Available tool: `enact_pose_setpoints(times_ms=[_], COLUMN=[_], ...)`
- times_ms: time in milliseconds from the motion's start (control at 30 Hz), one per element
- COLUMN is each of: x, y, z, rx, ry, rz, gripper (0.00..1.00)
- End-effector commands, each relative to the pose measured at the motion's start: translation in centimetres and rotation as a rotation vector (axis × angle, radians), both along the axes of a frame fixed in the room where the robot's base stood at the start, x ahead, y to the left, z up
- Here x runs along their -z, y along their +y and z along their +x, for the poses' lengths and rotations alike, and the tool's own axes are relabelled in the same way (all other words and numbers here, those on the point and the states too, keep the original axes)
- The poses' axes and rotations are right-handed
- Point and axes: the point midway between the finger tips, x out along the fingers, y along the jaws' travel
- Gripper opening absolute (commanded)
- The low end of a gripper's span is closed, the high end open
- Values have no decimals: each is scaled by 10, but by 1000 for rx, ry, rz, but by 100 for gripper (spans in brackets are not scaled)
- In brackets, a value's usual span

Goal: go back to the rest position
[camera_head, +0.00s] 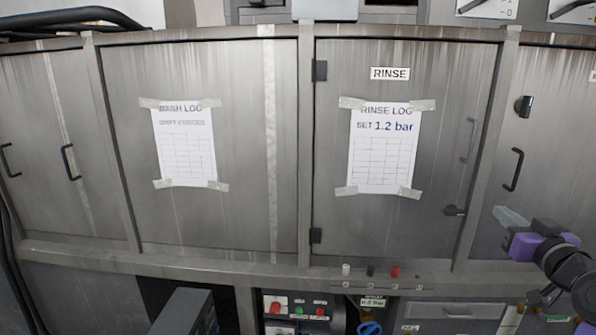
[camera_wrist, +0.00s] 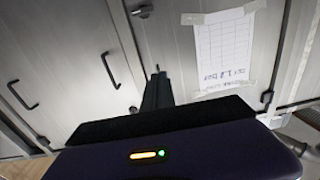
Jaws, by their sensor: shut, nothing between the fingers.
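My gripper (camera_wrist: 157,80) shows in the wrist view as dark fingers held together, pointing at the metal cabinet front, with nothing between them. Its dark housing with a small orange and green light fills the bottom of that view. In the head view my arm is at the lower right, with purple and black parts in front of the right cabinet door. No pan is visible in either view.
A closed door labelled RINSE bears a rinse log sheet (camera_head: 383,148). A wash log sheet (camera_head: 187,145) is taped to the panel left of it. Handles (camera_head: 514,170) stick out from the cabinet front. A control box (camera_head: 300,307) with buttons sits low in the middle.

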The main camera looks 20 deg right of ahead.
Motion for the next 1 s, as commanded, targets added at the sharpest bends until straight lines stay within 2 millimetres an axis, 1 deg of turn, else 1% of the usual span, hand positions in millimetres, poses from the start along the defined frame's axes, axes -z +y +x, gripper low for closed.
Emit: enact_pose_setpoints(times_ms=[67, 267, 400, 500, 667, 767, 867, 967, 1000], x=[0, -20, -38, -40, -29, -17, -1, 20, 29], y=[0, -11, -16, -15, -4, 7, 24, 46, 57], z=[0, -6, -14, -24, -37, -45, -54, -67, -73], rx=[0, 50, 93, 128, 160, 173, 177, 176, 172], ry=[-1, -82, -150, -190, -229, -242, -251, -254, -254], rz=[2, 14, 0, -9, -21, -26, -31, -37, -39], gripper=[0, 0, 0, 0, 0, 0, 0, 0, 0])
